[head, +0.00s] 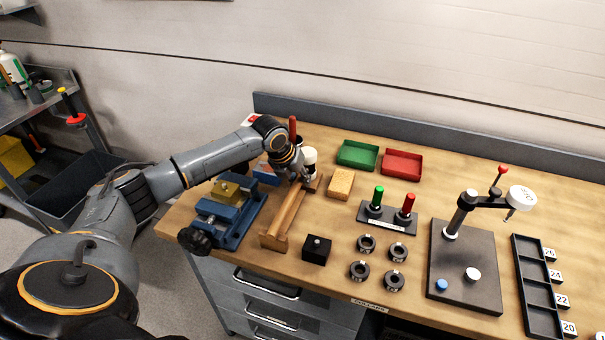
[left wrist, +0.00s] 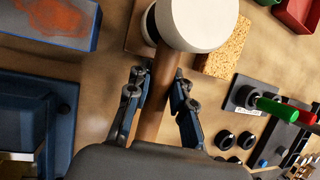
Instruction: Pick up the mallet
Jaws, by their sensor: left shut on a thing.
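The mallet has a white head (head: 310,155) and a brown wooden handle. In the left wrist view its white head (left wrist: 205,22) is large at the top, with a dark band at its left side, and the handle (left wrist: 158,88) runs down between the fingers. My left gripper (head: 306,179) is at the back end of a long wooden holder (head: 284,218). The left wrist view shows its fingers (left wrist: 157,95) on either side of the handle, shut on it just below the head. I cannot tell whether the mallet is clear of the holder. My right gripper is not in view.
A blue vise (head: 228,215) stands left of the holder, a black block (head: 317,249) at its front right. A tan block (head: 341,183) lies to the right, with green (head: 358,154) and red (head: 402,163) trays behind. Several dark rings and a stand with an arm (head: 466,265) are farther right.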

